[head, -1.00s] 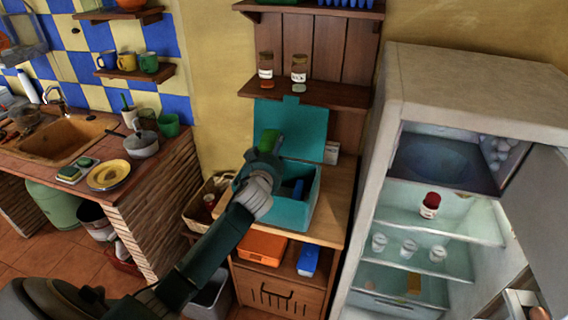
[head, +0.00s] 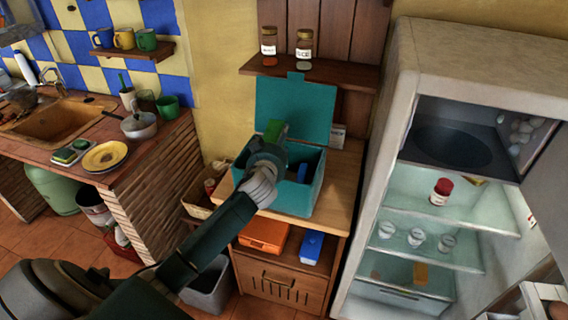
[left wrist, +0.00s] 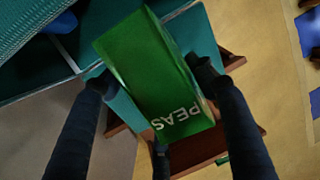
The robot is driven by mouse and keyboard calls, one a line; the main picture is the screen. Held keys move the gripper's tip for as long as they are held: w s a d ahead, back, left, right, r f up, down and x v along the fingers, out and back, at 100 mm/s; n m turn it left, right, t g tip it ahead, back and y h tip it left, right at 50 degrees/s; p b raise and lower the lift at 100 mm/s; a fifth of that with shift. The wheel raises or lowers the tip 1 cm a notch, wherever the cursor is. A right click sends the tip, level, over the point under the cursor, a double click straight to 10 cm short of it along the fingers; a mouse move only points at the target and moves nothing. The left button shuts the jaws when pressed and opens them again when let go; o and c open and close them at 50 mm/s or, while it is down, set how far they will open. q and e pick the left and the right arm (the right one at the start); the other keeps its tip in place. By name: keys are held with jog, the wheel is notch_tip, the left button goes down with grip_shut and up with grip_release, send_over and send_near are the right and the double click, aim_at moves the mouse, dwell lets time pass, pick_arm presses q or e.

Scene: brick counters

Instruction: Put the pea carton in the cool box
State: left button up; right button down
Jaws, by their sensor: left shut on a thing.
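The green pea carton (head: 276,130) is held in my left gripper (head: 270,150). In the left wrist view the carton (left wrist: 150,65) shows the word PEAS, with a finger on either side. The teal cool box (head: 297,200) stands on the wooden cabinet with its lid (head: 295,105) raised. In the head view, the carton and gripper overlap the left part of its opening. The exact height of the carton over the box is hard to tell. The cool box also shows at the upper left of the left wrist view (left wrist: 40,70). My right gripper is in neither view.
A blue item (head: 303,172) shows inside the cool box. Two jars (head: 269,48) stand on the shelf (head: 310,74) above the lid. An open fridge (head: 400,160) is close on the right. A basket (head: 200,206) sits left of the cabinet.

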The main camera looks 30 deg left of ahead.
pick_arm(q)
jog(key=shift+r, duration=0.2)
jog(key=o, duration=1.4)
jog(key=shift+o, duration=0.5)
jog(key=shift+s+f, duration=0.1)
jog(key=shift+f, duration=0.05)
jog(key=shift+s+d, duration=0.15)
jog(key=shift+s, duration=0.05)
jog(key=v, duration=1.1)
jog(key=shift+s, duration=0.2)
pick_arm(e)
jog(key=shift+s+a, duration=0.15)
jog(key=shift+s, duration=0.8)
pick_arm(q)
jog(key=shift+d, duration=0.1)
